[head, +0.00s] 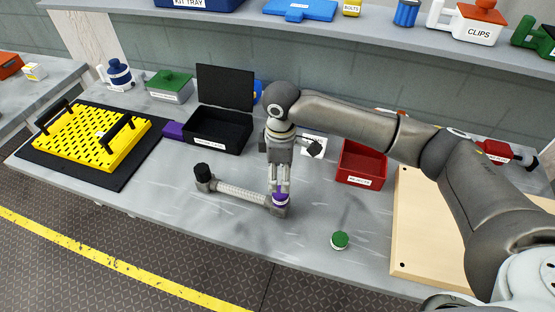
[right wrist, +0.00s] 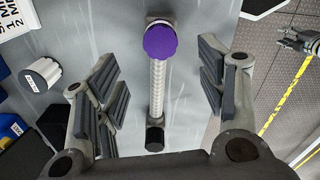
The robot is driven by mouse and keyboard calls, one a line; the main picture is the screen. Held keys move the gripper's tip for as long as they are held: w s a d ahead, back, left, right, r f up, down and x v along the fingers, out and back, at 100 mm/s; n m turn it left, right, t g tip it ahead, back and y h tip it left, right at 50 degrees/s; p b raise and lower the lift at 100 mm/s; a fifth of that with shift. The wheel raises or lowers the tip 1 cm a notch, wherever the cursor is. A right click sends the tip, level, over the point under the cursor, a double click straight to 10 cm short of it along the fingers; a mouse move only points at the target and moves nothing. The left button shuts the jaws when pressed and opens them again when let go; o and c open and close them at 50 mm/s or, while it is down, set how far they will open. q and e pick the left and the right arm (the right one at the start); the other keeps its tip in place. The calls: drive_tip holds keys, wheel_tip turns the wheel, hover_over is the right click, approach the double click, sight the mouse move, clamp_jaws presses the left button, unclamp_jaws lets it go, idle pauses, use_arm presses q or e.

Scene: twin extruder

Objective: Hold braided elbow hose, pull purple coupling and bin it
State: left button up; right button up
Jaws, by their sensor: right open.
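The braided elbow hose (head: 238,192) lies on the grey bench, with a black cap (head: 202,170) on its left elbow and the purple coupling (head: 281,198) on its right elbow. My right gripper (head: 281,188) points down over the coupling and partly hides it. In the right wrist view, the open fingers (right wrist: 160,85) stand either side of the purple coupling (right wrist: 160,41) and the hose (right wrist: 157,90), with gaps on both sides. My left gripper (right wrist: 302,42) seems to show at the right edge of that view, over the floor, too small to read.
A red bin (head: 362,178) stands right of my right gripper, and a black bin (head: 218,145) with a raised lid stands left. A purple block (head: 173,130) adjoins the black bin. A yellow rack (head: 92,138) fills the left; bench in front is clear.

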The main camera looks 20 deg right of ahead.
sight(280, 191)
drive_tip(key=f, duration=0.3)
drive_tip(key=f+p, duration=0.1)
drive_tip(key=shift+s+f, duration=0.3)
drive_tip(key=f, duration=0.2)
drive_tip(key=shift+w+f+p, duration=0.3)
drive_tip(key=shift+f+p, duration=0.05)
drive_tip(key=shift+f, duration=0.05)
drive_tip(key=shift+s+f, duration=0.1)
drive_tip(key=shift+f, duration=0.75)
drive_tip(key=c, duration=1)
drive_tip(key=o, duration=1)
use_arm(q)
drive_tip(key=shift+s+r, duration=1.05)
drive_tip(key=shift+s, duration=0.05)
